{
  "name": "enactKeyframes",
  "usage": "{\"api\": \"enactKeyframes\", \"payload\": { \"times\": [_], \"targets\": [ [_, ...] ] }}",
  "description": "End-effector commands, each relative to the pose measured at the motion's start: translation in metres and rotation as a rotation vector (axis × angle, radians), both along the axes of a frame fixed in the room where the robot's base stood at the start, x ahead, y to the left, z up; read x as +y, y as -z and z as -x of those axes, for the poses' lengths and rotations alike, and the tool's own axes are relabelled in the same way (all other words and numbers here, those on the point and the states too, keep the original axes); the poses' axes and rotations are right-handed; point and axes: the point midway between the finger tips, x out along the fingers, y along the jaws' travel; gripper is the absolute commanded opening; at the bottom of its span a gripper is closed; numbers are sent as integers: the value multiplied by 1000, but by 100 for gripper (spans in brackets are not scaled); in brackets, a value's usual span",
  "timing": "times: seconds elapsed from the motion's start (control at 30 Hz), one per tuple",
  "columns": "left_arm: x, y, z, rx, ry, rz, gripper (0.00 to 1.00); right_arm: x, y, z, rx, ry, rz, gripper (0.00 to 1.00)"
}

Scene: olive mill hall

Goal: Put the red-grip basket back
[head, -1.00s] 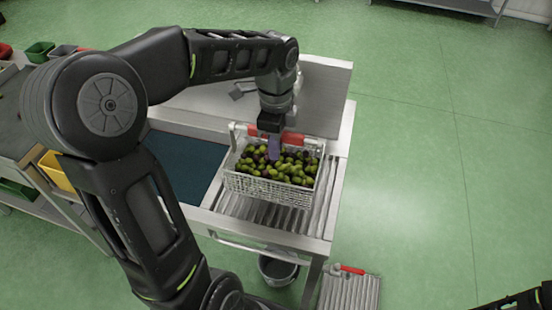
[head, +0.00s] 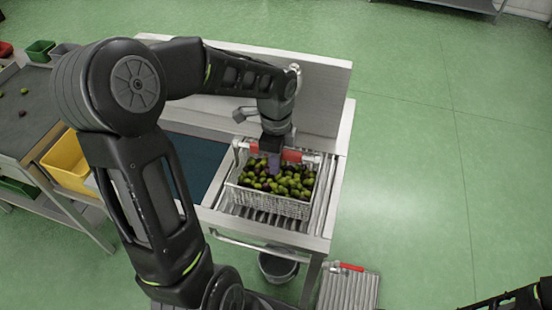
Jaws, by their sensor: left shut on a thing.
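The red-grip basket (head: 268,206) is a white wire basket full of green and dark olives (head: 280,182), with a red grip (head: 292,155) on its raised handle. It is level over the ribbed steel section (head: 325,195) at the right end of the counter. My left gripper (head: 274,160) points down from above and is shut on the handle at the red grip. I cannot tell whether the basket's underside touches the ribs. Part of my right arm shows at the bottom right corner; its gripper is out of view.
A dark blue panel (head: 197,165) lies left of the basket, and a raised steel back panel (head: 325,90) stands behind. A grey bucket (head: 278,268) is under the counter. A ribbed piece with a red handle (head: 348,290) is at the lower right. A yellow bin (head: 66,160) is left.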

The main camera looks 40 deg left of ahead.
Motion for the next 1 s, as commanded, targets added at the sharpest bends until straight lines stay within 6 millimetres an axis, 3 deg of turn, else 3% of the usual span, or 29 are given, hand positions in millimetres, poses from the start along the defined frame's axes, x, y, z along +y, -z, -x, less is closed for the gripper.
{"api": "enactKeyframes", "payload": {
  "times": [0.4,0.43,0.67,1.0],
  "targets": [
    [0,4,-1,-3,1,-1,0,0,4,0,0,0,-1,36],
    [0,4,0,-1,0,0,17,0,3,0,0,0,-1,36],
    [0,4,0,0,0,0,36,0,3,0,0,0,-1,36],
    [0,-1,0,-1,0,0,36,0,0,0,0,0,0,36]
  ]
}}
